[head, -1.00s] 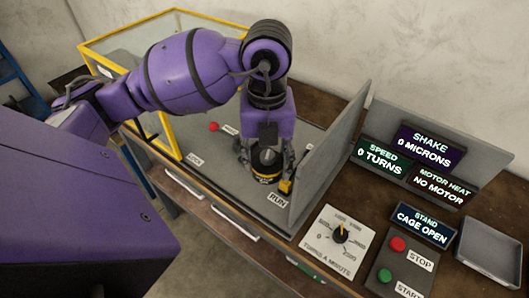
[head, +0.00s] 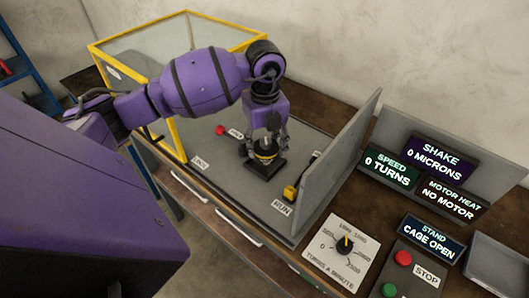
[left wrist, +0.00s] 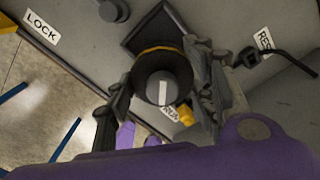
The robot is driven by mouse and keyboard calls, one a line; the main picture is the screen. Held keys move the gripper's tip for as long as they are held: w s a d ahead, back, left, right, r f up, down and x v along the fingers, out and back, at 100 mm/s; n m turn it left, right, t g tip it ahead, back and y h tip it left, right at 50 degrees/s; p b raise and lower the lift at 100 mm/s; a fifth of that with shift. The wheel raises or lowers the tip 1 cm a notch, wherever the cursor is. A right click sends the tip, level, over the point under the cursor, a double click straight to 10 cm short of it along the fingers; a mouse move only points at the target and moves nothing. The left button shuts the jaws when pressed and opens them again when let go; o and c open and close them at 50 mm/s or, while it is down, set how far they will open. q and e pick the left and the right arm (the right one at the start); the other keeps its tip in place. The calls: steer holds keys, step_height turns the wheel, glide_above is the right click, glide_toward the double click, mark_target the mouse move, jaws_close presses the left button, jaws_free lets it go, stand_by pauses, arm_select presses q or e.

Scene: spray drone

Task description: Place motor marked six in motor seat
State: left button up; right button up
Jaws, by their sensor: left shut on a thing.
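My left gripper (head: 265,148) is shut on a dark motor (head: 266,152) with a yellow band. The motor also shows between the fingers in the left wrist view (left wrist: 160,88), with a white mark on its end; I cannot read a number. A black square seat (head: 264,168) on the grey stand lies directly under the motor. Its dark plate shows beyond the motor in the left wrist view (left wrist: 158,27). I cannot tell whether the motor touches it. My right gripper is not in view.
A grey upright panel (head: 340,165) stands right of the seat. A yellow lever (head: 290,192) is near the RUN label. A yellow-framed clear cage (head: 180,45) stands behind, with a red knob (head: 220,130) near it. The display reads CAGE OPEN (head: 428,238).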

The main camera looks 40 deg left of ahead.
mark_target(264, 153)
arm_select(q)
steer(key=shift+w+a+f, duration=0.4)
steer(key=shift+w+f, duration=0.1)
steer(key=shift+f, duration=0.2)
steer(key=shift+w+a+f, duration=0.15)
steer(key=shift+f, duration=1.55)
steer(key=shift+f, duration=0.1)
steer(key=shift+f, duration=0.1)
steer(key=o, duration=1.7)
step_height(264, 153, up, 12)
steer(key=shift+r, duration=0.1)
